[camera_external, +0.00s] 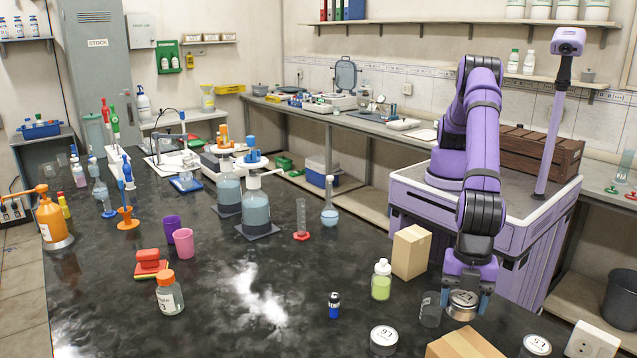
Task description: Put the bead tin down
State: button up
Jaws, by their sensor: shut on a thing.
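A clear beaker (430,310) stands close left of the held tin. A cardboard box (463,345) lies in front, and a taller one (411,252) stands behind. A green-filled bottle (381,281) and a small blue vial (334,306) are further left. The bench's front middle is clear.

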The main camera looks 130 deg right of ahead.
aim_at(459, 317)
jog(key=shift+w+a+f, duration=0.1)
jog(key=shift+w+a, duration=0.1)
jog(key=shift+w, duration=0.25)
jog(key=shift+w+a, duration=0.2)
jog(key=shift+w, duration=0.25)
jog(key=shift+f, duration=1.75)
jog(key=o, duration=0.9)
jog(key=shift+f, duration=0.1)
jog(key=shift+o, duration=0.2)
jog(key=r, duration=0.4)
jog(key=s+r, duration=0.1)
jog(key=r, duration=0.7)
jog(key=shift+s+d, duration=0.15)
jog(key=shift+d, duration=0.2)
jog(key=shift+r, duration=0.1)
